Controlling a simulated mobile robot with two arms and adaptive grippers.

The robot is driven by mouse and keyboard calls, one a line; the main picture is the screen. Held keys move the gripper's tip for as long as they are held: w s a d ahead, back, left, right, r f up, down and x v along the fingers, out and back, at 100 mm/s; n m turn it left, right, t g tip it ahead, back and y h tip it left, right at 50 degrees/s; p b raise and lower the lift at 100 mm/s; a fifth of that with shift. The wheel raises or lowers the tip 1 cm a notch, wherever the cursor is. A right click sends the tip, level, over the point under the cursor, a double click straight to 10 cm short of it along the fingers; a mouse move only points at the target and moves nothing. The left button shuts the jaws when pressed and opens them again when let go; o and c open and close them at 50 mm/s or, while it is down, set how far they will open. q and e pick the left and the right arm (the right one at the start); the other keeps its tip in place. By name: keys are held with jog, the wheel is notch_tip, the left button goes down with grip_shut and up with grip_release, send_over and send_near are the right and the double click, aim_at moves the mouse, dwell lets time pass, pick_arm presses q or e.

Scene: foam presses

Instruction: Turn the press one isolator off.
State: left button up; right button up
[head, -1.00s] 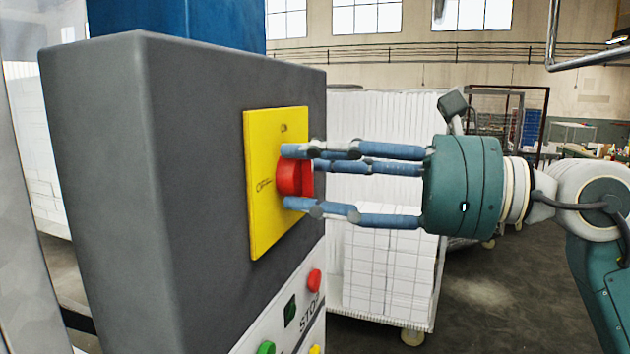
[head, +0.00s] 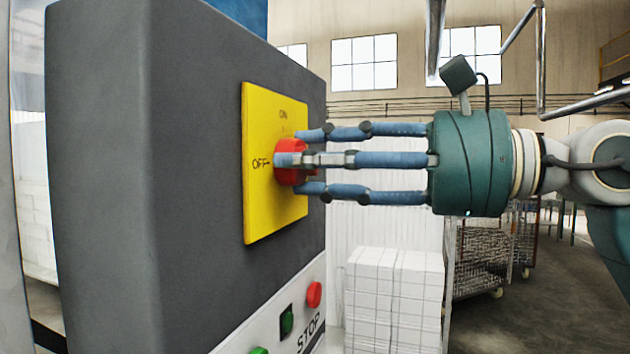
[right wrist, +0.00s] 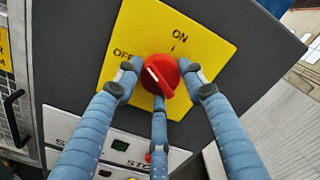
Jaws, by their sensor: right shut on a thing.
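The press one isolator is a red knob (head: 291,178) on a yellow plate (head: 262,215) marked ON at the top and OFF at the left. In the right wrist view the knob (right wrist: 163,77) has a white mark on its left side, towards the OFF label. My right gripper (head: 300,160) comes in from the right, its three fingers shut around the knob; the right wrist view shows the fingertips (right wrist: 160,88) against its sides. In the head view a finger hides part of the knob. My left gripper is not in view.
The plate is on a dark grey cabinet (head: 110,180). Below it a pale strip carries a red button (head: 314,294), a dark green button (head: 287,320), a green button (head: 259,351) and the word STOP. White blocks (head: 395,300) are stacked behind; a wire cart (head: 482,265) stands further back.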

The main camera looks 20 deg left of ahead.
jog(key=n+b, duration=0.1)
jog(key=n, duration=0.2)
jog(key=n+b, duration=0.1)
jog(key=n, duration=0.3)
jog(key=shift+s+r, duration=0.1)
jog(key=shift+s, duration=0.1)
dwell(0.5)
jog(key=o, duration=1)
jog(key=shift+o, duration=0.8)
jog(key=shift+s, duration=0.25)
jog(key=d, duration=1.2)
jog(key=shift+s, duration=0.25)
